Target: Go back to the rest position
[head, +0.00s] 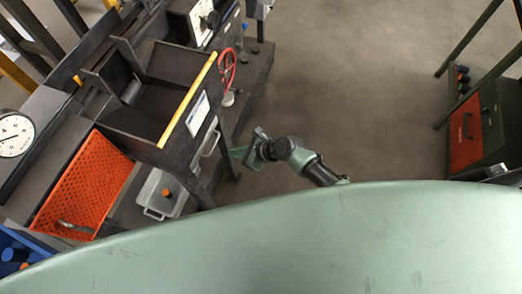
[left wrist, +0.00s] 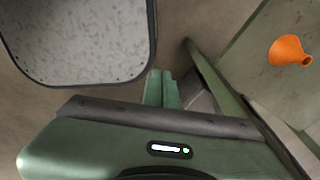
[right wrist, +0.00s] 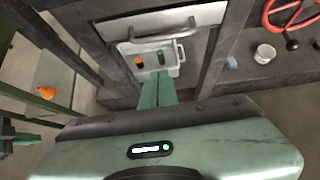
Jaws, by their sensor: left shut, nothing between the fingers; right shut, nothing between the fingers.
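My right gripper (head: 238,153) is low beside the right side of the dark workbench in the head view, above the floor. My left gripper is outside the head view, hidden behind or beyond my green body. In the left wrist view its fingers (left wrist: 162,88) are together with nothing between them, above the brown floor.
The bench has a yellow front edge (head: 188,100). An orange perforated tray (head: 85,187) and a gauge (head: 14,134) are at left. A red handwheel (head: 227,68) is beside it. An orange funnel (left wrist: 288,50) lies on a green surface. Open floor (head: 350,80) spans the middle; a cabinet (head: 478,130) is right.

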